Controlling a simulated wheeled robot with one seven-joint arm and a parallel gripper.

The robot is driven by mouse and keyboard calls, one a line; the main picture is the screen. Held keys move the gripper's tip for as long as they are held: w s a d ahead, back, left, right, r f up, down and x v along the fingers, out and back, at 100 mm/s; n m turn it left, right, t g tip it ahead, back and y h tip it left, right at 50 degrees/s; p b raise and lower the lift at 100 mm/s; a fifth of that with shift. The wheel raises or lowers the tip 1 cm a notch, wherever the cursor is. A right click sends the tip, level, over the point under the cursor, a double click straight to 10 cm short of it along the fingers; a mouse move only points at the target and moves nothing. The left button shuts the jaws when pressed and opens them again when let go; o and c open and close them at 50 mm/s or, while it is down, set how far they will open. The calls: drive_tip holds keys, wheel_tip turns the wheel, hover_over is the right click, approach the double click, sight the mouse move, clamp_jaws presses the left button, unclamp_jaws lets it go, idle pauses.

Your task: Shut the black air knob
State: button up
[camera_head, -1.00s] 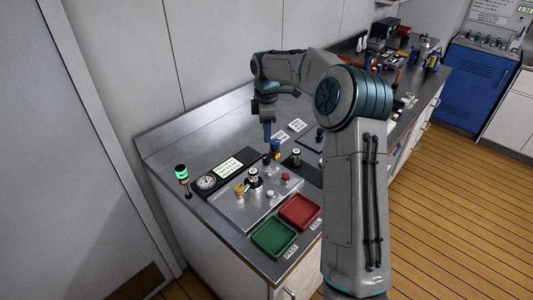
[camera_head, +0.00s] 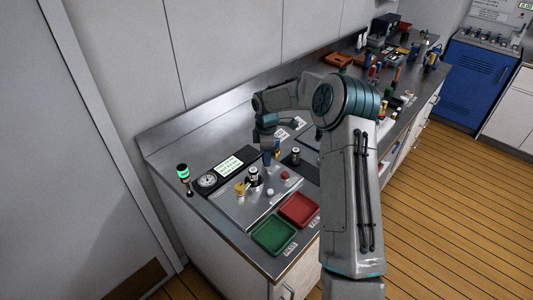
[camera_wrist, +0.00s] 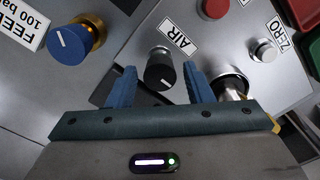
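My gripper (camera_wrist: 158,84) is open, with one blue finger on each side of the knob and a gap to each finger. In the head view my gripper (camera_head: 267,158) points down over the back edge of the metal panel (camera_head: 238,206). There the black knob is hidden or too small to tell apart.
A blue FEED knob (camera_wrist: 76,42) on a brass stem is to the left. A red button (camera_wrist: 214,8), a ZERO button (camera_wrist: 265,51) and a metal fitting (camera_wrist: 232,87) are to the right. Green (camera_head: 273,250) and red (camera_head: 283,209) trays lie in front.

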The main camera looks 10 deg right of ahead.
drive_tip(key=c, duration=0.7)
drive_tip(key=shift+m, duration=0.3)
drive_tip(key=shift+f+m+b, duration=0.1)
drive_tip(key=shift+m+b, duration=1.05)
drive_tip(key=shift+m, duration=0.05)
drive_tip(key=m+b, duration=0.2)
drive_tip(key=m, duration=0.1)
drive_tip(key=shift+m, duration=0.3)
drive_tip(key=m+b, duration=0.2)
drive_tip(key=m, duration=0.4)
drive_tip(key=m+b, duration=0.1)
drive_tip(key=m, duration=0.4)
drive_tip(key=shift+m, duration=0.5)
